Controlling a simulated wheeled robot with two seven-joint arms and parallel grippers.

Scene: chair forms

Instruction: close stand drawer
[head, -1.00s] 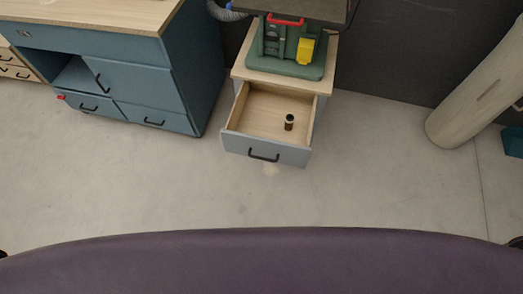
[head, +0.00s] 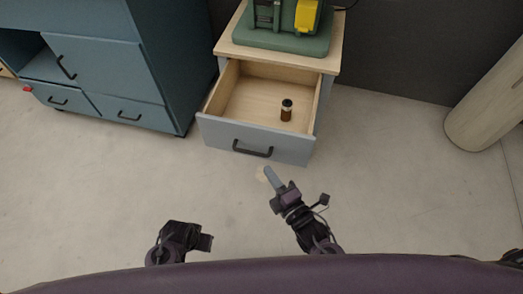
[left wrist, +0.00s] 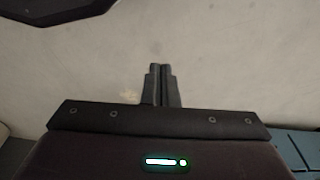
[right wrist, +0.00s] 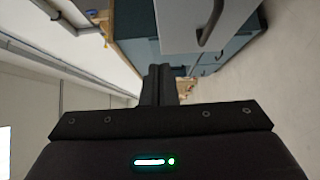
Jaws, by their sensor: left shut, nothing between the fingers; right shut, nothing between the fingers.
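The stand (head: 328,66) has a light wood top and a grey-blue drawer (head: 222,134) that is pulled well open toward me. The drawer has a black handle (head: 252,149) on its front, and a small dark brown bottle (head: 286,110) stands inside it. My right gripper (head: 268,172) is shut and empty, just in front of and below the drawer front, apart from it in the head view. The drawer front and handle (right wrist: 210,28) also show in the right wrist view. My left gripper (left wrist: 160,68) is shut and empty; the floor lies behind it in its wrist view.
A green machine (head: 285,38) with a yellow part stands on the stand. A blue cabinet (head: 110,60) with black handles is to the left. A pale cylinder (head: 485,105) leans at the right. The floor (head: 390,170) is clear right of the drawer.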

